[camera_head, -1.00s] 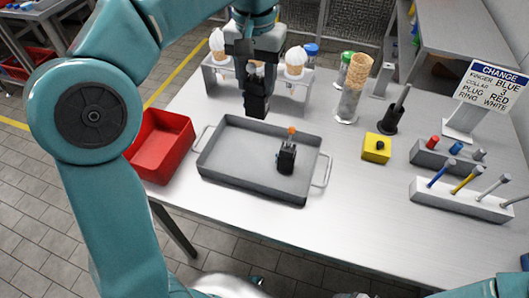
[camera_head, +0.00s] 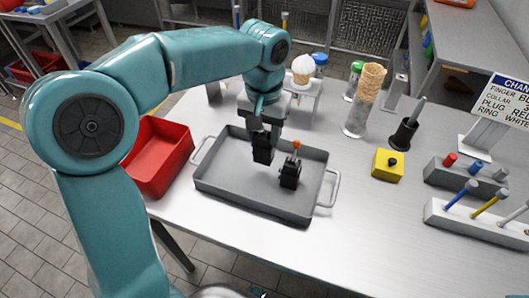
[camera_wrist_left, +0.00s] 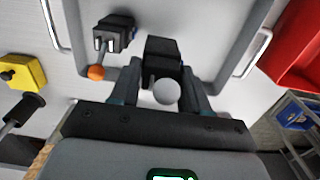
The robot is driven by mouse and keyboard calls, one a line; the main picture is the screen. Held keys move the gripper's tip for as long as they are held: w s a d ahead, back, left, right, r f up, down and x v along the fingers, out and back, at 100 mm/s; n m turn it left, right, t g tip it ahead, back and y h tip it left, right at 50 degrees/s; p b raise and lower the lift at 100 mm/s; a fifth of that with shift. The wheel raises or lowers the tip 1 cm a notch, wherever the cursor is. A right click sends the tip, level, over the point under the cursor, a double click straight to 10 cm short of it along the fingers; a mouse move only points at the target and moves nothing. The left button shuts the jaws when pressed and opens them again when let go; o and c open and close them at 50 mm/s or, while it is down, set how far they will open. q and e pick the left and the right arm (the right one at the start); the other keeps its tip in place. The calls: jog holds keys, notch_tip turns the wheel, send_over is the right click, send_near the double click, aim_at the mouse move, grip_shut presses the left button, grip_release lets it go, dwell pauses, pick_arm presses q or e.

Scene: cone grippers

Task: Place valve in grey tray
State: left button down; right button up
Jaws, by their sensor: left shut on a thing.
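My left gripper (camera_head: 263,128) points down over the grey tray (camera_head: 225,182), shut on a black block-shaped valve (camera_head: 262,153). In the left wrist view the held valve (camera_wrist_left: 163,52) sits between the two fingers (camera_wrist_left: 163,92), with a white ball at its near end. It is over the tray's floor, toward the back; I cannot tell whether it touches the floor. A second black valve (camera_head: 290,175) with an orange ball stands in the tray, just right of the held one. It also shows in the left wrist view (camera_wrist_left: 113,32). My right gripper is out of view.
A red bin (camera_head: 160,160) stands left of the tray. To the right are a yellow block (camera_head: 388,165), a black holder (camera_head: 404,134), a cone stack (camera_head: 364,100) and peg racks (camera_head: 480,217). A cone stand (camera_head: 300,100) is behind. The tray's left part is bare.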

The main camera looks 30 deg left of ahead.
aim_at(264, 150)
pick_arm(q)
notch_tip(264, 150, down, 6)
jog(key=shift+w+r+b, duration=0.1)
jog(key=shift+b, duration=0.3)
jog(key=shift+f, duration=0.2)
jog(key=c, duration=0.5)
grip_release()
jog(key=shift+c, duration=0.2)
jog(key=shift+r, duration=0.1)
